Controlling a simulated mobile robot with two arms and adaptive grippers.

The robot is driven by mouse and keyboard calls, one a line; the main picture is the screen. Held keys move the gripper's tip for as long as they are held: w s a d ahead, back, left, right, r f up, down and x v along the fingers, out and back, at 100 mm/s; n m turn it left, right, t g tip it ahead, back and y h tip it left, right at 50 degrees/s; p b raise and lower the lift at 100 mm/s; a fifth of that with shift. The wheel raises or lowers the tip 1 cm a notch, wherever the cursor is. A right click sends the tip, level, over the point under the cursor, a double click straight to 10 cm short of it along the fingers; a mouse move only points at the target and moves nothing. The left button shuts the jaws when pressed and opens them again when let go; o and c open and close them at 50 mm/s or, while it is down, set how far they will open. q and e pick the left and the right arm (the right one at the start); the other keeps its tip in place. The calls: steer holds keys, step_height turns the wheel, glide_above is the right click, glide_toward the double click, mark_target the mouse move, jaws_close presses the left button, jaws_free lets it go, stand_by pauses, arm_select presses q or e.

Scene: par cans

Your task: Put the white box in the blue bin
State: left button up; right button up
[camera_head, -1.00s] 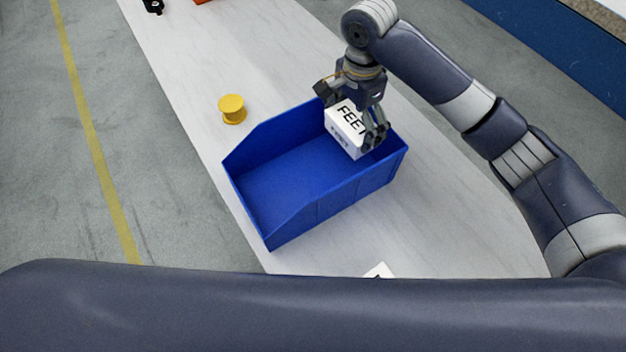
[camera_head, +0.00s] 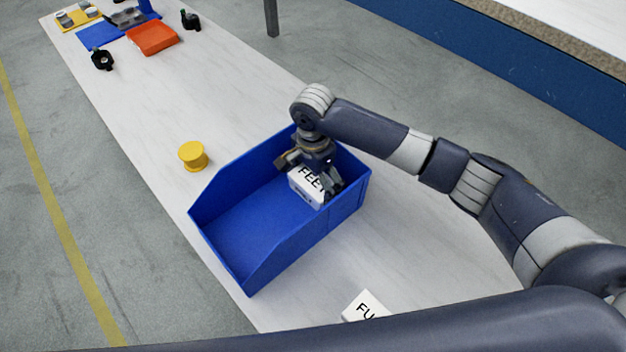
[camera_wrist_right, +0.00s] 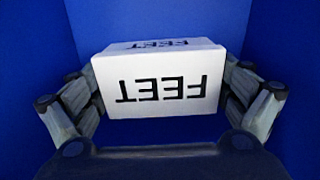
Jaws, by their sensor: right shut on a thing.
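The white box (camera_head: 306,187), marked FEET, is inside the blue bin (camera_head: 240,229), towards its back right end. My right gripper (camera_head: 313,183) reaches down into the bin and is shut on the box. In the right wrist view the box (camera_wrist_right: 162,83) sits between the two fingers of my right gripper (camera_wrist_right: 160,98), with blue bin walls (camera_wrist_right: 160,18) around it. I cannot tell whether the box touches the bin floor. My left gripper is not in view.
A yellow spool (camera_head: 193,156) stands left of the bin. Another white box (camera_head: 364,306), partly hidden, lies at the front. An orange tray (camera_head: 152,38) and black parts (camera_head: 102,60) are at the far end. The table (camera_head: 140,105) between is mostly clear.

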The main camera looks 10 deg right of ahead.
mark_target(313, 180)
steer(key=o, duration=0.8)
steer(key=shift+f, duration=0.1)
step_height(313, 180, up, 12)
steer(key=shift+r, duration=0.15)
